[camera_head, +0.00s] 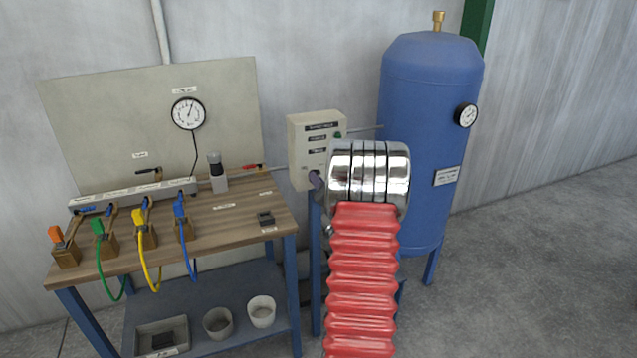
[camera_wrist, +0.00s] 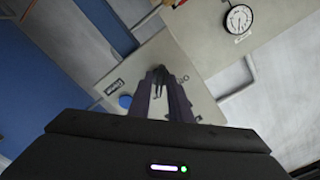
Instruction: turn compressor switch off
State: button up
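The compressor switch box (camera_head: 309,170) is a beige box between the workbench and the blue tank, with dark labels and a green spot on its front. In the wrist view its pale face (camera_wrist: 135,72) shows a dark label and a round blue part (camera_wrist: 125,101). My gripper (camera_wrist: 159,73) is in front of this face, its dark fingertips looking together. The fingertips hide part of the face, and I cannot tell whether they touch it. In the head view my arm covers the box's lower right, and only a purplish bit of the gripper (camera_head: 316,181) shows.
The blue compressor tank (camera_head: 420,110) stands right of the box. The workbench (camera_head: 235,222) with valves, coloured hoses and a fitting is at left, with a gauge (camera_head: 188,113) on its backboard. Cups and a tray sit on its lower shelf. The floor at right is clear.

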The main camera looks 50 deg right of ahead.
grip_shut()
jog(key=shift+n, duration=0.5)
jog(key=shift+s+f+n, duration=0.1)
jog(key=shift+f+n, duration=0.05)
jog(key=shift+n, duration=4.05)
jog(key=shift+s+f+n, duration=0.1)
jog(key=shift+n, duration=4.1)
